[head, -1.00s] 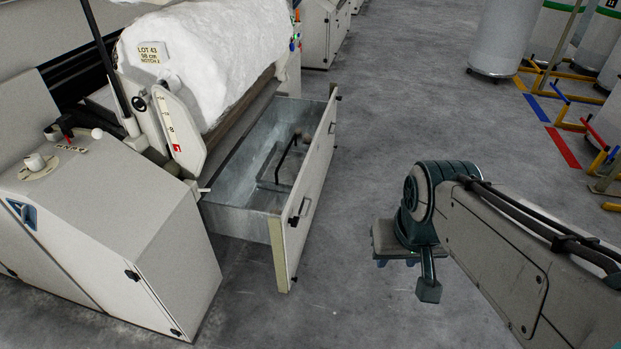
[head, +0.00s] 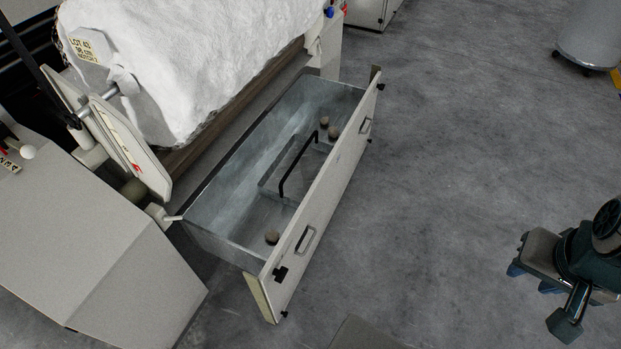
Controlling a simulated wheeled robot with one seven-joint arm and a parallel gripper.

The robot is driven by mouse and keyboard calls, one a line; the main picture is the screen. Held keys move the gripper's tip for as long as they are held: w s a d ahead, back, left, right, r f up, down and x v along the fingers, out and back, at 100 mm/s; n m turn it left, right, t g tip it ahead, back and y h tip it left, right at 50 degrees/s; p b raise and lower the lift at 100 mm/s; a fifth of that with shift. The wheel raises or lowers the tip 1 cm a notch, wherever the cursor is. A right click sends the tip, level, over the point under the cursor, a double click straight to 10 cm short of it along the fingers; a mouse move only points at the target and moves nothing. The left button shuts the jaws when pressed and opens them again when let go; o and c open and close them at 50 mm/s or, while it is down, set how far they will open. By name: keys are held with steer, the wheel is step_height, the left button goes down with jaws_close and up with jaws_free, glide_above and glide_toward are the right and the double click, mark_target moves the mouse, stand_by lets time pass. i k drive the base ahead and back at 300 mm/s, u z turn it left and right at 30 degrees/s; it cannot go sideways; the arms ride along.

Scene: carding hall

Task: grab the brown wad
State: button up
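Small brownish wads lie in the open metal drawer (head: 215,205) of the machine. One wad (head: 272,237) is near the drawer's front left end. Two more, a wad (head: 334,132) and a smaller one (head: 323,121), sit close together toward the far end. Their exact shades are hard to tell apart. My gripper (head: 535,277) is at the right edge, outside the drawer and well apart from the wads. Its fingers point away from the camera, and I cannot tell their opening.
A shallow tray with a black bar handle (head: 290,172) is inside the drawer's middle. The drawer's front panel (head: 330,190) stands between my gripper and the wads. A white fibre roll (head: 190,60) overhangs behind.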

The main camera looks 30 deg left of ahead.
mark_target(272, 235)
steer(key=u, duration=0.55)
steer(key=i, duration=0.9)
steer(key=u, duration=1.2)
steer(key=i, duration=0.35)
steer(key=u, duration=0.4)
